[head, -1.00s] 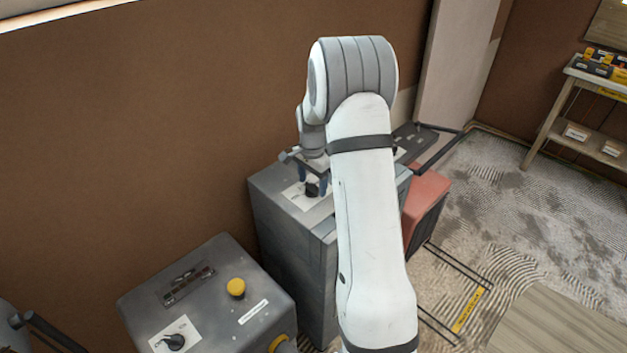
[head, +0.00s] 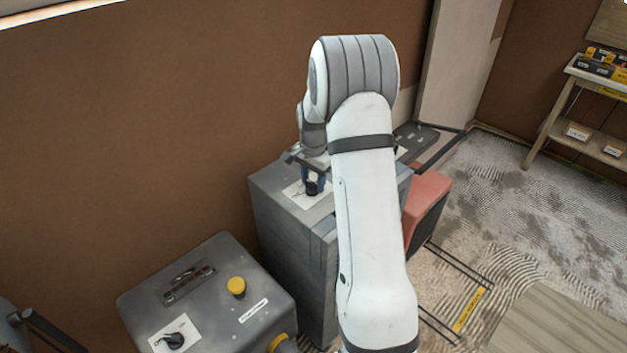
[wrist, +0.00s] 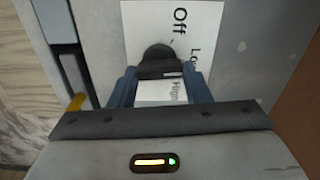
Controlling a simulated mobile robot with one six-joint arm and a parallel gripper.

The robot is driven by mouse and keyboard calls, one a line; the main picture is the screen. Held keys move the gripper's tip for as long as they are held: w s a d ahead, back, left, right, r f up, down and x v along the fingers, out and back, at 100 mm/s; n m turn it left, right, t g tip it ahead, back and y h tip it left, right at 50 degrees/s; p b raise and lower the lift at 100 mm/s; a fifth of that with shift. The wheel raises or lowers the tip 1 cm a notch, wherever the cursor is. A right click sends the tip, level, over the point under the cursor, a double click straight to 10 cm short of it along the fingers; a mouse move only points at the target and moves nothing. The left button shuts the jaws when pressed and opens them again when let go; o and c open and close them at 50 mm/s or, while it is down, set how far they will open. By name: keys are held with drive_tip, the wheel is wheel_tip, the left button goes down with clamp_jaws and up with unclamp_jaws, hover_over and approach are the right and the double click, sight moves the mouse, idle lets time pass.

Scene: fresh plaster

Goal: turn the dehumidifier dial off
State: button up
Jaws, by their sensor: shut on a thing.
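The dehumidifier (head: 285,235) is a grey box-shaped unit against the brown wall, partly hidden by my arm. Its black dial (head: 313,188) sits on a white label plate on top. In the wrist view the dial (wrist: 158,58) lies between my blue fingers, and the label (wrist: 205,18) reads Off, with Low partly cut off and High lower down. My gripper (wrist: 159,70) is shut on the dial from above; it also shows in the head view (head: 313,180). The dial's exact pointing direction is hard to tell.
A second grey machine (head: 210,290) stands at front left with a yellow button (head: 236,286) and its own black knob (head: 174,341). A red unit (head: 427,190) stands right of the dehumidifier. A shelf (head: 570,115) stands far right; patterned floor between is mostly open.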

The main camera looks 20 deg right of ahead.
sight(312, 182)
drive_tip(key=n+b, duration=0.2)
drive_tip(key=n, duration=0.4)
drive_tip(key=shift+w, duration=0.1)
drive_tip(key=n+b, duration=0.1)
drive_tip(key=n, duration=0.3)
drive_tip(key=shift+a+r+n, duration=0.1)
drive_tip(key=shift+n, duration=0.3)
idle(0.3)
drive_tip(key=o, duration=1)
drive_tip(key=shift+b, duration=0.3)
drive_tip(key=shift+r+b, duration=0.3)
drive_tip(key=shift+r, duration=3.55)
